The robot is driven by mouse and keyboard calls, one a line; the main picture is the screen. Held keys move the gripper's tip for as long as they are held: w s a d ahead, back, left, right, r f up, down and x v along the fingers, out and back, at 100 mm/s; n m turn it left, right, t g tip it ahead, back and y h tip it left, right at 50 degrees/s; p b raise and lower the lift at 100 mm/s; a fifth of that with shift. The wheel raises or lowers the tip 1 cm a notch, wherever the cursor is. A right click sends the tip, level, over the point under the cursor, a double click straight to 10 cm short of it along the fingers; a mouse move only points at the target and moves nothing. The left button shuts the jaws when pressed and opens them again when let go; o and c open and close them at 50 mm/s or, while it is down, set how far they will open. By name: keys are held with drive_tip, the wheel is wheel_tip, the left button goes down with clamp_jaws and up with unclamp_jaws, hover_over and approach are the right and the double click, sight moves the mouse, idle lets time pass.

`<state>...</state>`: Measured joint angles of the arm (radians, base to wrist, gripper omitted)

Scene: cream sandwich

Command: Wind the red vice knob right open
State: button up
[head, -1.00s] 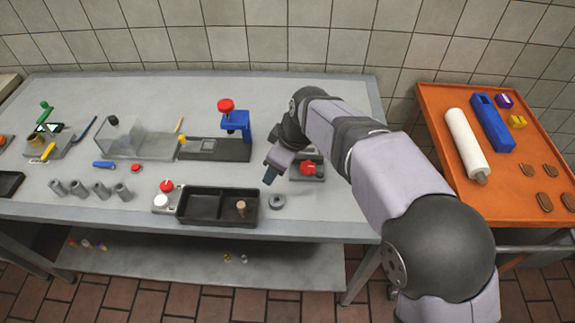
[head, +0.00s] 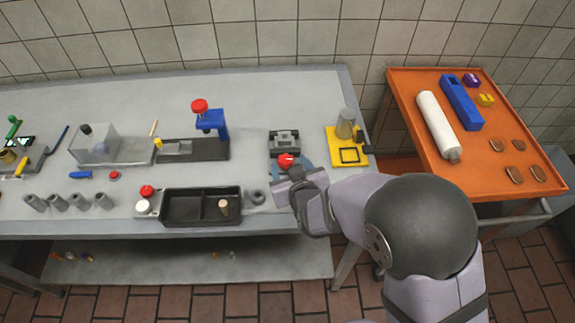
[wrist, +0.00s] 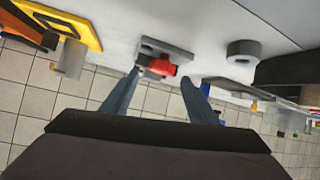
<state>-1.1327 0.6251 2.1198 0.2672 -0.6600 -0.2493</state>
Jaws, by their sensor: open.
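The red vice knob (head: 286,161) sits on the front of a small grey vice (head: 284,139) near the right of the bench. In the wrist view the red knob (wrist: 162,68) shows between and beyond my two blue-grey fingers, with the grey vice (wrist: 175,50) behind it. My gripper (head: 290,172) is at the bench's front side, just in front of the knob; its fingers (wrist: 160,90) are apart and nothing is held. I cannot tell whether a finger touches the knob. The arm hides part of the bench front.
A yellow plate fixture (head: 347,145) with a grey cylinder stands right of the vice. A blue press with a red cap (head: 208,121) stands further left. An orange table (head: 425,175) is at right.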

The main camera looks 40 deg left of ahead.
sight(287, 162)
drive_tip(key=shift+m+t+y, duration=0.5)
drive_tip(key=shift+m+t, duration=0.1)
drive_tip(key=shift+m, duration=0.3)
drive_tip(key=s+d, duration=0.1)
drive_tip(key=s+d+b, duration=0.1)
drive_tip(key=d, duration=0.1)
drive_tip(key=shift+s+d+r, duration=0.15)
drive_tip(key=shift+s, duration=0.2)
drive_tip(key=shift+w, duration=0.1)
drive_tip(key=shift+p+x, duration=0.75)
drive_tip(key=shift+x, duration=2.9)
drive_tip(key=c, duration=1)
